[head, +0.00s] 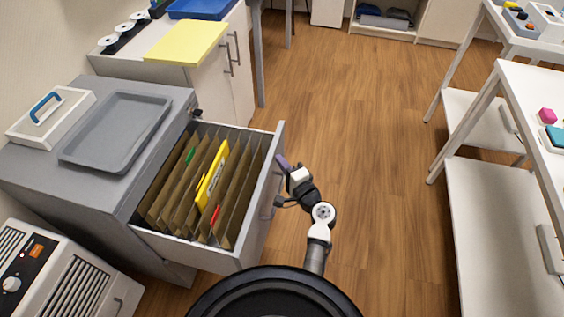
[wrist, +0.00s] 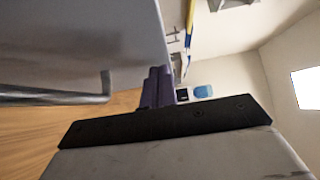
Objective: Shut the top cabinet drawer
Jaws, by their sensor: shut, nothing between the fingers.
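The top cabinet drawer (head: 256,212) is pulled well out of the grey cabinet (head: 165,145) on the left in the head view. It holds brown hanging files with a yellow folder (head: 213,175) among them. My gripper (head: 283,163) is at the outer side of the drawer front, near its far top corner. In the wrist view, its purple fingers (wrist: 158,88) are together and empty, close to the grey drawer front (wrist: 85,40). The bar handle (wrist: 60,98) shows at the left there. I cannot tell whether the fingers touch the front.
A grey tray (head: 116,131) and a white caddy with a blue handle (head: 50,116) sit on the cabinet. A white heater-like unit (head: 62,272) stands at the lower left. White tables (head: 500,215) stand at the right. The wooden floor (head: 365,130) between is clear.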

